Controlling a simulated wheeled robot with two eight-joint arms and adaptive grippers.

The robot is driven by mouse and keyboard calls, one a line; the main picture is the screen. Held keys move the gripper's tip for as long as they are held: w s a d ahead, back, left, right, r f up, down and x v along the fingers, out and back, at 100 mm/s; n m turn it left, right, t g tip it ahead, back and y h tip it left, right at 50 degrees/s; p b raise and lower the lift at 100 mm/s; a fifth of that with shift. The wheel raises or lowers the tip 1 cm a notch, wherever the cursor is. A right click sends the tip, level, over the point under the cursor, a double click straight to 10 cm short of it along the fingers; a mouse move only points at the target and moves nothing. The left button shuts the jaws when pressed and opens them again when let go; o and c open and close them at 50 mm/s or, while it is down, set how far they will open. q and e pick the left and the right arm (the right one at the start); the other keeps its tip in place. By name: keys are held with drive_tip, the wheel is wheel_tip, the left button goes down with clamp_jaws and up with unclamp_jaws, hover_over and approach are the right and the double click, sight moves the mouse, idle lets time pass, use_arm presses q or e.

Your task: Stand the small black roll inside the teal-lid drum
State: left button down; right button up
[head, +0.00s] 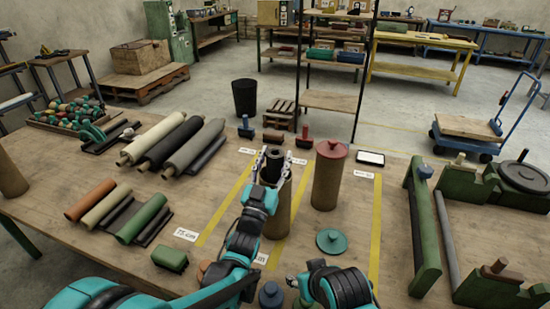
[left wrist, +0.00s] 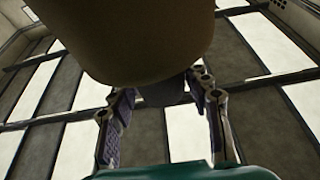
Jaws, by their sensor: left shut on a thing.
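The small black roll (head: 271,170) is upright between the fingers of my left gripper (head: 272,163), at the top of an open tan drum (head: 279,208). My wrist and fingers hide part of the rim, so I cannot tell how far the roll reaches inside. In the left wrist view a dark piece of the roll (left wrist: 165,93) shows between the fingertips (left wrist: 160,98), below a large tan curved surface. The teal lid (head: 331,241) lies flat on the table, right of the drum. My right gripper (head: 293,281) is low near the front edge, its fingers mostly unclear.
A taller drum with a red lid (head: 329,177) stands close right of the open drum. Long rolls (head: 172,143) and short rolls (head: 117,212) lie at left. A green block (head: 170,259) and a green rack (head: 422,230) flank the yellow-taped area.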

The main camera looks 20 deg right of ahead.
use_arm(q)
drive_tip(key=c, duration=0.6)
unclamp_jaws()
drive_tip(key=shift+c, duration=0.2)
drive_tip(key=v, duration=1.2)
